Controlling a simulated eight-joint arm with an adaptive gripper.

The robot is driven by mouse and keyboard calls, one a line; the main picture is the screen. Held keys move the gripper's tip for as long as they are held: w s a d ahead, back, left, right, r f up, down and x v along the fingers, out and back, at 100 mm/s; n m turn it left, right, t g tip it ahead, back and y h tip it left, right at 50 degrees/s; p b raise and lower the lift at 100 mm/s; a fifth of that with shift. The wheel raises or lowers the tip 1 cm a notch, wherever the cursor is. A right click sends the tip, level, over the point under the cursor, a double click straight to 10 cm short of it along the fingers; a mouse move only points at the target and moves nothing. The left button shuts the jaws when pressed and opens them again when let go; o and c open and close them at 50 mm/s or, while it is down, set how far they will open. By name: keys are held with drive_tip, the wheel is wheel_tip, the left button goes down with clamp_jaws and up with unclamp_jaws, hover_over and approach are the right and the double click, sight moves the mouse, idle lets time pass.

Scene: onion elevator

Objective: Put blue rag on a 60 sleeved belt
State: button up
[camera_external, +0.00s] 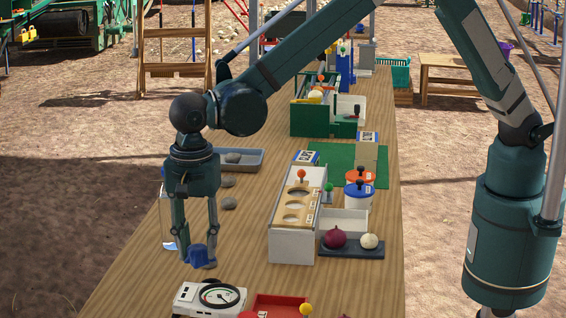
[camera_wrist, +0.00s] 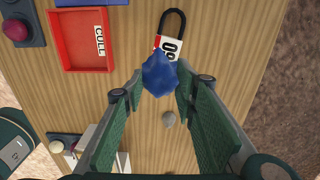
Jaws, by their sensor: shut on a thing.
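The blue rag (camera_wrist: 158,75) is a small crumpled bundle, held between the fingertips of my gripper (camera_wrist: 158,92). In the external view the rag (camera_external: 197,254) shows at the fingertips of my gripper (camera_external: 200,263), low over the table's left side. In the wrist view a black belt loop (camera_wrist: 183,22) with a red and white sleeve (camera_wrist: 168,45) marked 60 lies on the table just beyond the rag. The rag overlaps the sleeve's near end in that view; I cannot tell whether they touch. I cannot surely pick out the belt in the external view.
A red tray marked CULL (camera_wrist: 108,60) lies left of the belt in the wrist view. A small grey stone (camera_wrist: 168,118) lies nearby. In the external view a white box with a dial (camera_external: 190,297) stands at the front. A white holed box (camera_external: 285,240) stands to the right.

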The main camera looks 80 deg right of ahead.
drive_tip(key=shift+w+a, duration=0.1)
drive_tip(key=shift+w, duration=0.5)
drive_tip(key=shift+f, duration=0.1)
drive_tip(key=shift+f, duration=3.05)
drive_tip(key=shift+f, duration=0.1)
drive_tip(key=shift+f, duration=1.8)
drive_tip(key=shift+f+b, duration=0.1)
drive_tip(key=shift+b, duration=0.3)
drive_tip(key=o, duration=0.9)
drive_tip(key=shift+c, duration=0.2)
